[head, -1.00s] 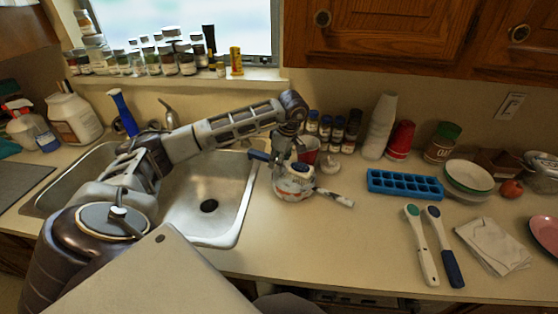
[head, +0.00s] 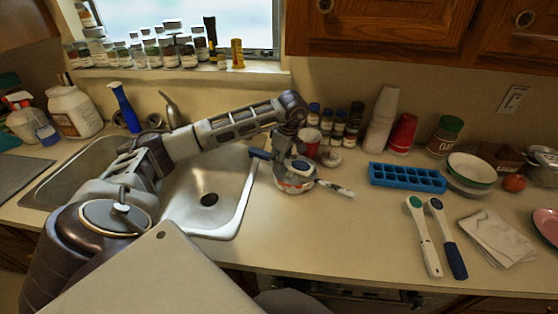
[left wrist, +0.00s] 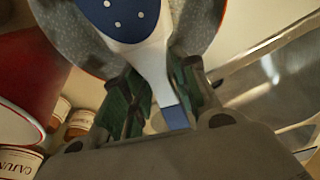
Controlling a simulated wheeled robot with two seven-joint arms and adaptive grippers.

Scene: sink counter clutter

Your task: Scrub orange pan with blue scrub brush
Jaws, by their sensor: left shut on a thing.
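My left gripper (left wrist: 155,100) is shut on the blue scrub brush (left wrist: 118,15), which has a blue head with white dots, a white neck and a blue handle end. In the head view my left gripper (head: 287,160) is just right of the sink, over the orange pan (head: 291,188). The pan lies on the counter with its pale handle (head: 336,188) pointing right. In the left wrist view the pan's grey speckled inside (left wrist: 65,28) is behind the brush head. Contact between bristles and pan is hidden. My right gripper is not in view.
A red cup (head: 310,141) and several spice jars stand close behind the pan. A blue ice tray (head: 407,178) is to the right. Two more brushes (head: 424,237) (head: 447,238) lie front right. The metal sink (head: 208,215) is left. The counter in front of the pan is clear.

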